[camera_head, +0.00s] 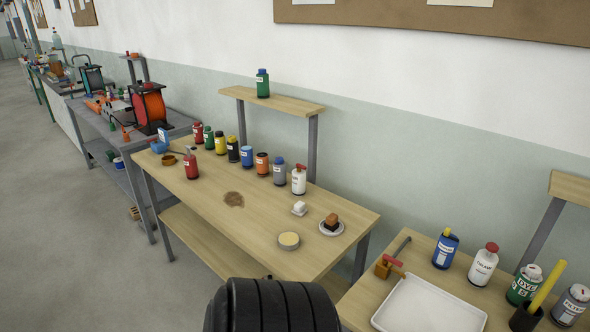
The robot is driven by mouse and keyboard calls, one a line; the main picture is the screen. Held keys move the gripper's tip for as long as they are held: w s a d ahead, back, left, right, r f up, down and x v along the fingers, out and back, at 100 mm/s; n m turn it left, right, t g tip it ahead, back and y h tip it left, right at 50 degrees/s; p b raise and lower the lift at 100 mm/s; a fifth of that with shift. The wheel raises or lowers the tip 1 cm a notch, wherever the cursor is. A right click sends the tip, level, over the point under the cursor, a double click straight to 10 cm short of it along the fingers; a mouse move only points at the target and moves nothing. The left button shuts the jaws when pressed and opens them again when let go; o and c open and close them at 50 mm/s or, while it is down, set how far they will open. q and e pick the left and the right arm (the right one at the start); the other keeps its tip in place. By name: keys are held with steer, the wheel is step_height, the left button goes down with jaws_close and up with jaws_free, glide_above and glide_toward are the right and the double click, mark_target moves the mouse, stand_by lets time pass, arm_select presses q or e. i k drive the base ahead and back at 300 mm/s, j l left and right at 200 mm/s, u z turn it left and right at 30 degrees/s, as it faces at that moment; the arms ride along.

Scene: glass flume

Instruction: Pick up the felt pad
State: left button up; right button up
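A round cream pad (289,240), which looks like the felt pad, lies near the front edge of the middle wooden bench (270,262). I cannot tell its material for sure. Close by are a small white block on a little dish (299,208) and an orange-brown block with a dark part (331,221) on a white saucer (331,231). Neither of my grippers is in view. A black ridged part, probably of my own arm, fills the bottom centre in front of the bench.
A row of bottles (247,156) lines the bench's back, below a raised shelf (272,100) with a green bottle (262,83). A red bottle (191,165) stands at the left. The right bench has a white tray (429,306) and bottles. Grey floor is free at left.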

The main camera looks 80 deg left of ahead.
mark_target(300, 209)
steer(key=u, duration=2.55)
steer(key=i+j, duration=0.1)
steer(key=j+z, duration=0.05)
steer(key=j, duration=0.05)
